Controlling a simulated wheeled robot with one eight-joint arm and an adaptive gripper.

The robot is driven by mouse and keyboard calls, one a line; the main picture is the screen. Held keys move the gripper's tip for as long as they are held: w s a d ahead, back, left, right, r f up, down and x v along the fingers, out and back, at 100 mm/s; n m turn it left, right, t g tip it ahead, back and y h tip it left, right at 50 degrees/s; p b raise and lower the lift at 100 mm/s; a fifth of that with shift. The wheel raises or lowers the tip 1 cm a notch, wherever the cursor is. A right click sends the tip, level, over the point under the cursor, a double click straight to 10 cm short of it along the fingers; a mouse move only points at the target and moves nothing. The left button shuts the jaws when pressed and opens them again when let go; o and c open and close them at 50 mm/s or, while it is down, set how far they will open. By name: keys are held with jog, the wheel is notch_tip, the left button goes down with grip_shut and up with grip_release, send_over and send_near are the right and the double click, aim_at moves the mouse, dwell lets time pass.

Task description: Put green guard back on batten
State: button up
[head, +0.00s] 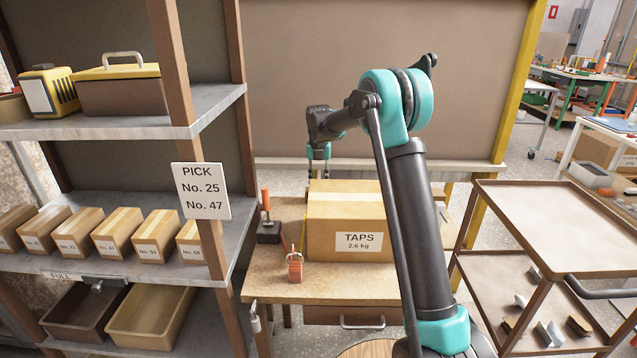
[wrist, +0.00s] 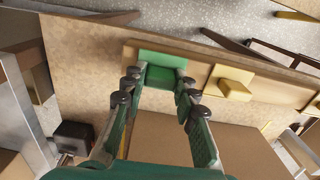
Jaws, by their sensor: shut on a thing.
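The green guard (wrist: 163,60) shows in the wrist view between my fingertips, at the left end of the wooden batten (wrist: 276,92) along the table's far edge. My gripper (wrist: 160,88) is shut on the green guard. The guard appears over or against the batten; whether it is seated cannot be told. A yellow guard (wrist: 232,86) sits on the batten to the right of the green one. In the head view my gripper (head: 319,155) reaches down behind the TAPS box, which hides its fingertips and the guard.
The TAPS carton (head: 345,222) stands on the workbench (head: 335,284), close to my fingers. A red padlock (head: 295,268) and a dark block with an orange handle (head: 268,230) are to its left. A shelf (head: 120,225) stands at left, a brown trolley (head: 545,222) at right.

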jog(key=o, duration=1.1)
